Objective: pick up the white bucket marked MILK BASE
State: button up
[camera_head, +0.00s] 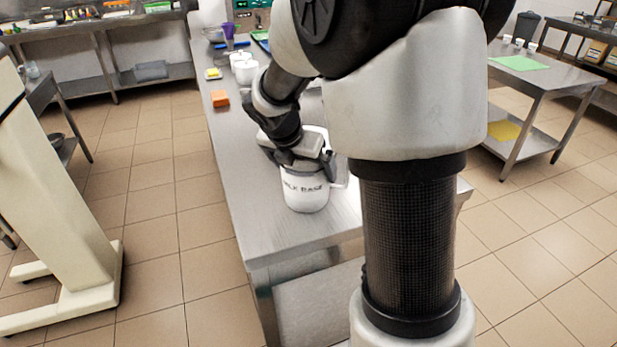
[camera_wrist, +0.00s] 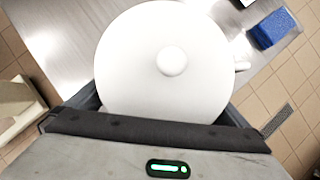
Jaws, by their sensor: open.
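The white bucket marked MILK BASE (camera_head: 304,192) stands upright near the front end of the steel table, its dark lettering facing me. In the wrist view the white lid with a round knob (camera_wrist: 172,61) fills the middle, and a small handle shows at its right side. My gripper (camera_head: 300,160) is open at the top of the bucket, with its fingers on either side of the upper part. In the wrist view, parts of the dark fingers show at both sides of the lid. Whether they touch the bucket cannot be told.
An orange block (camera_head: 220,98) lies at the table's left edge; a blue block (camera_wrist: 272,28) shows in the wrist view. White pots (camera_head: 246,71) and a purple cup (camera_head: 229,31) stand farther back. A side table (camera_head: 555,80) with a green board is at right. The bucket's front side is clear.

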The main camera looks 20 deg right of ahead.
jog(key=shift+w+d+f, duration=0.1)
jog(key=shift+w+f, duration=0.1)
jog(key=shift+f, duration=0.2)
jog(key=c, duration=1.3)
jog(key=shift+r, duration=0.15)
jog(key=shift+c, duration=0.4)
